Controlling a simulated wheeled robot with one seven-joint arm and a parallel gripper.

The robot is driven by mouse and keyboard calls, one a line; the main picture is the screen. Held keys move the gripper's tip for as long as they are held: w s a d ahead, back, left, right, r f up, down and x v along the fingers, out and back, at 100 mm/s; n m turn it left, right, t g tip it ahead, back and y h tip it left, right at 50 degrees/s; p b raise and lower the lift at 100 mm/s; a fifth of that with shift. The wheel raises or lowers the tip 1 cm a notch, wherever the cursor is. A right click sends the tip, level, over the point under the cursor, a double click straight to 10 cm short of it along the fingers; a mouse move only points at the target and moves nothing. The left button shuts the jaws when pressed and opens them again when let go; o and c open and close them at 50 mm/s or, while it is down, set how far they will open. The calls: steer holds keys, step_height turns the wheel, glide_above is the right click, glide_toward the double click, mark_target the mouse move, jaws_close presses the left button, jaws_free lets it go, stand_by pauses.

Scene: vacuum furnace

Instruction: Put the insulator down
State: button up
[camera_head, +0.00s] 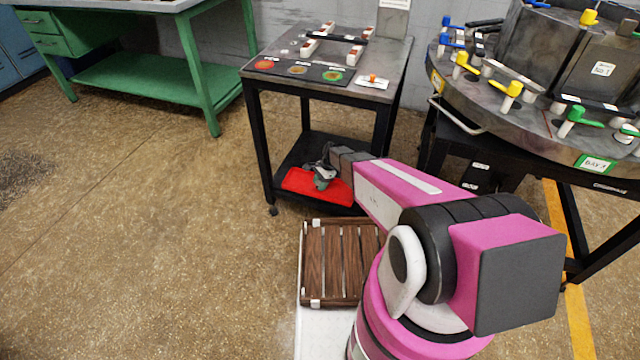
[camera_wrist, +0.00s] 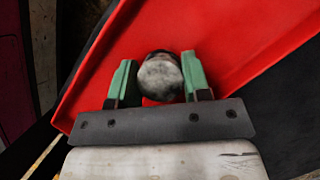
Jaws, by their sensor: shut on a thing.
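My gripper (camera_head: 322,178) reaches in over the red tray (camera_head: 299,182) on the lower shelf of the black cart. In the wrist view, my gripper's green fingers (camera_wrist: 159,72) are shut on a pale grey, round-ended piece, the insulator (camera_wrist: 160,80). It is seen end-on, with a darker part beyond it. The red tray (camera_wrist: 225,40) lies behind it in that view. I cannot tell whether the insulator touches the tray floor. In the head view, my gripper and arm hide most of it.
The cart's top (camera_head: 392,52) carries a dark mat (camera_head: 283,73) with coloured discs, and several red-and-white pieces. The round furnace table (camera_head: 470,107) with coloured handles stands right. A slatted wooden rack (camera_head: 335,262) is in front. The green bench (camera_head: 140,75) is back left; open floor lies left.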

steer(key=shift+f, duration=0.15)
steer(key=o, duration=1)
steer(key=shift+c, duration=0.2)
steer(key=v, duration=1.2)
